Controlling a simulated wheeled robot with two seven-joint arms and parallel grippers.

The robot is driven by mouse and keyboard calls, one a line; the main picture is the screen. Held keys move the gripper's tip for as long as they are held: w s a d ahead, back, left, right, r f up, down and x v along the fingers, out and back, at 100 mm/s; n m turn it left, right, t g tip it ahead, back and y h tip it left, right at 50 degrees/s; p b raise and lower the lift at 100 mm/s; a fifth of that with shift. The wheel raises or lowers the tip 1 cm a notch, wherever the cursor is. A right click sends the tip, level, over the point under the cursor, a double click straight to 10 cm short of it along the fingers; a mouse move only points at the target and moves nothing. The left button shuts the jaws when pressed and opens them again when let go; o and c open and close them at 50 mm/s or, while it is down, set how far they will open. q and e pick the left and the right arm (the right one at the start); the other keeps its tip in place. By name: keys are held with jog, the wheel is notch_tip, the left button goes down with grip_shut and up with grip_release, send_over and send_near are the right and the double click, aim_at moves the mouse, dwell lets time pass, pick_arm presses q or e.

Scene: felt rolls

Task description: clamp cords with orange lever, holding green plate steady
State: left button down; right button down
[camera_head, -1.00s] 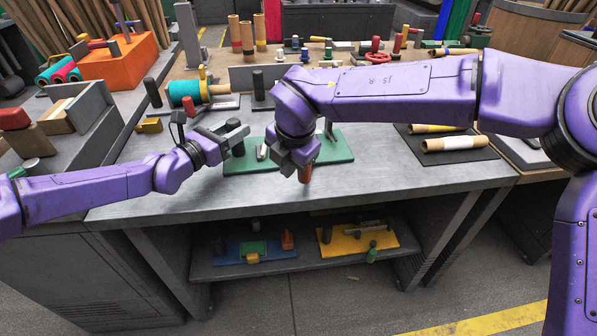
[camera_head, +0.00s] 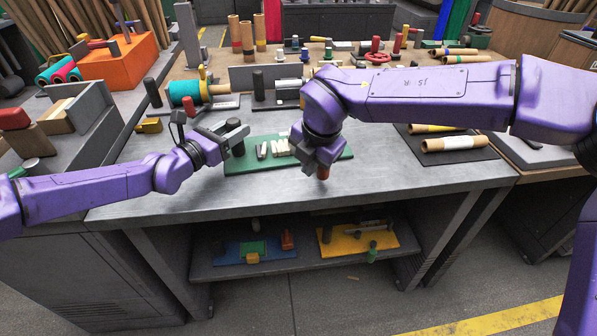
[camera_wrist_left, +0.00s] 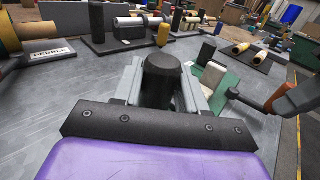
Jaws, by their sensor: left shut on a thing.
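The green plate (camera_head: 240,166) lies on the grey bench. My left gripper (camera_head: 240,137) is shut around a dark upright post at the plate's left end; the post (camera_wrist_left: 160,80) fills its jaws in the left wrist view. Pale blocks or cord pieces (camera_head: 280,147) sit mid-plate; I cannot make out separate cords. My right gripper (camera_head: 322,160) is at the plate's right front edge, with the orange lever's handle (camera_head: 323,174) showing below it. In the left wrist view the orange handle (camera_wrist_left: 280,97) is at this gripper, joined to a dark lever bar (camera_wrist_left: 243,99); the fingers are mostly hidden.
A black mat (camera_head: 470,153) with paper rolls lies at the right. A teal roll (camera_head: 184,92) on a stand and a yellow block (camera_head: 149,125) are behind and left. The bench front is clear. A lower shelf holds blue (camera_head: 228,251) and yellow (camera_head: 345,244) plates.

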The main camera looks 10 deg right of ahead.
pick_arm(q)
jog(key=shift+f, duration=0.1)
pick_arm(e)
jog(key=shift+d, duration=1.3)
jog(key=shift+a+r, duration=0.1)
jog(key=shift+r, duration=1.7)
jog(key=r, duration=0.1)
jog(key=a+r, duration=0.1)
jog(key=r, duration=0.1)
jog(key=shift+r, duration=0.25)
pick_arm(q)
grip_release()
jog(key=shift+r, duration=0.3)
